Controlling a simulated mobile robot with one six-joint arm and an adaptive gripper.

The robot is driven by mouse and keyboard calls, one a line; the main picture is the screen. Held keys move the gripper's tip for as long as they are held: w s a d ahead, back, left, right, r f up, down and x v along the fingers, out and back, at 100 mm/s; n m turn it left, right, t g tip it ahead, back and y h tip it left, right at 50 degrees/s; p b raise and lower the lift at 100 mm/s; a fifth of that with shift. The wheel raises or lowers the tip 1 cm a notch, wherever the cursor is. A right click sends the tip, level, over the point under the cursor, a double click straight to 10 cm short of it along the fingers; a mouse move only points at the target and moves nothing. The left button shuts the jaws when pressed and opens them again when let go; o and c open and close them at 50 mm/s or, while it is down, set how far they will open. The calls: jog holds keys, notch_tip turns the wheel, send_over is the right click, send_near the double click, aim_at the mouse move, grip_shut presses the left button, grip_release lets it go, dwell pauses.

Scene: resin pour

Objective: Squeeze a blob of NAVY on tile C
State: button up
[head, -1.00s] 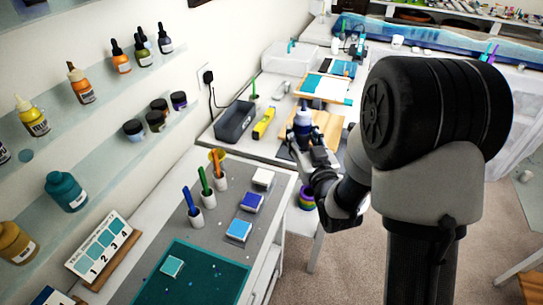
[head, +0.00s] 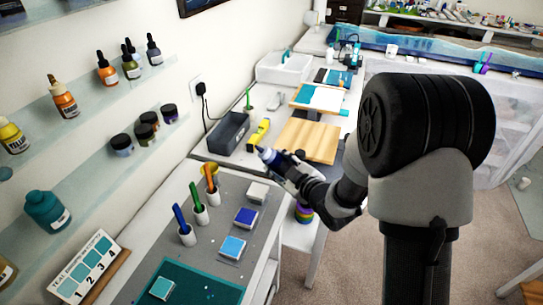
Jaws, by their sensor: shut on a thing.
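The bottle is in the air near the wooden board (head: 308,140). Several small tiles are nearer the camera: a whitish tile (head: 258,192), a dark blue-violet tile (head: 245,217) and a light blue tile (head: 233,246) on the grey mat, and a teal tile (head: 162,288) on the green cutting mat. No letters are readable, so I cannot tell which is tile C.
Cups with blue (head: 187,235), green (head: 200,212) and orange (head: 210,187) sticks stand left of the tiles. A dark grey bin (head: 229,133) and a yellow tool (head: 258,134) lie behind the bottle. A numbered teal sample card (head: 87,270) leans at lower left.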

jog(key=d+f+n+h, duration=0.1)
jog(key=n, duration=0.1)
jog(key=d+f+n+h+p, duration=0.1)
jog(key=d+f+n+h, duration=0.1)
jog(key=shift+w, duration=0.2)
jog(key=shift+w+f+n+h+b, duration=0.1)
jog(key=shift+f+n+h+b, duration=0.35)
jog(key=shift+b, duration=0.3)
jog(key=f+n+h+b, duration=0.1)
jog(key=b, duration=0.2)
jog(key=shift+d+f+b, duration=0.15)
jog(key=shift+f+b, duration=0.15)
jog(key=shift+f, duration=0.05)
notch_tip(320, 180, up, 2)
jog(key=shift+r+n+h+p, duration=0.1)
jog(key=shift+n+h+p, duration=0.2)
jog(key=shift+n+h, duration=0.4)
jog(key=shift+a+r+n+h+p, duration=0.25)
jog(key=shift+r+n+p, duration=0.2)
jog(key=shift+r+p, duration=0.2)
jog(key=p, duration=0.1)
jog(key=r+n+h+p, duration=0.1)
jog(key=p, duration=0.1)
jog(key=a+r+n+h+p, duration=0.1)
jog(key=shift+s+a+r+t, duration=0.1)
jog(key=shift+s+r+t, duration=0.1)
jog(key=shift+s+t, duration=0.1)
jog(key=shift+f, duration=0.1)
